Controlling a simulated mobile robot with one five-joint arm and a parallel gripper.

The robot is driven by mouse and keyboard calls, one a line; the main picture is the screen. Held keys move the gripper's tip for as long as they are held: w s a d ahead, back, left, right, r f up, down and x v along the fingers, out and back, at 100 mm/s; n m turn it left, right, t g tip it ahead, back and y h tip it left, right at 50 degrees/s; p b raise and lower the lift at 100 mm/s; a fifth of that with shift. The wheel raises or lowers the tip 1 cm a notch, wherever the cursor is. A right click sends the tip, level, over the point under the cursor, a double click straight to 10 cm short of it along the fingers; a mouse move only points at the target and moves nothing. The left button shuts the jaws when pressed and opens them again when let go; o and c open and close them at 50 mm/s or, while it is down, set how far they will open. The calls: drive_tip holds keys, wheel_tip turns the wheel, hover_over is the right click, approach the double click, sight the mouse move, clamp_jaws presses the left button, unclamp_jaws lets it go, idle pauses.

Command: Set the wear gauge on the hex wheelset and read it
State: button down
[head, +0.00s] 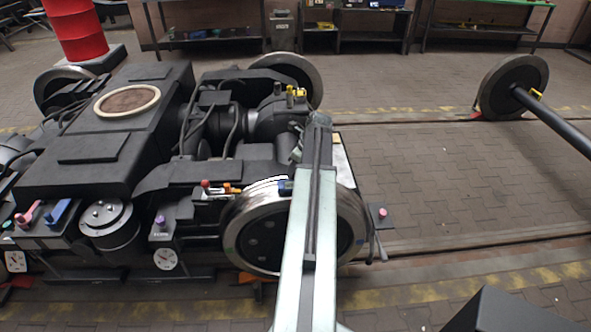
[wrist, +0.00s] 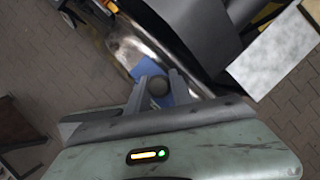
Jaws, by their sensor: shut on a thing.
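My gripper (wrist: 157,86) is shut on a blue piece with a dark round knob, which I take to be the wear gauge (wrist: 146,68). In the head view a small blue part (head: 286,187) shows at the top of the near wheel (head: 252,238), beside my arm, which hides my fingers. In the wrist view the gauge lies over the bright wheel rim (wrist: 129,43); I cannot tell whether it touches. The near wheel is steel-rimmed with a dark centre, partly hidden by my arm. No hex mark can be made out. Any gauge reading is hidden.
The dark bogie frame (head: 95,130) fills the left. A loose wheelset (head: 513,87) stands on the rails at right. A small post with a pink knob (head: 382,212) is right of the near wheel. Paving between the wheelsets is clear.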

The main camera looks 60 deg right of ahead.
drive_tip(key=shift+f, duration=0.25)
drive_tip(key=c, duration=1.1)
unclamp_jaws()
drive_tip(key=shift+r, duration=0.1)
drive_tip(key=shift+s+r+p, duration=0.1)
drive_tip(key=shift+r+p, duration=0.45)
drive_tip(key=p+v, duration=1)
drive_tip(key=v, duration=0.1)
drive_tip(key=shift+s+r, duration=0.1)
drive_tip(key=shift+r, duration=0.05)
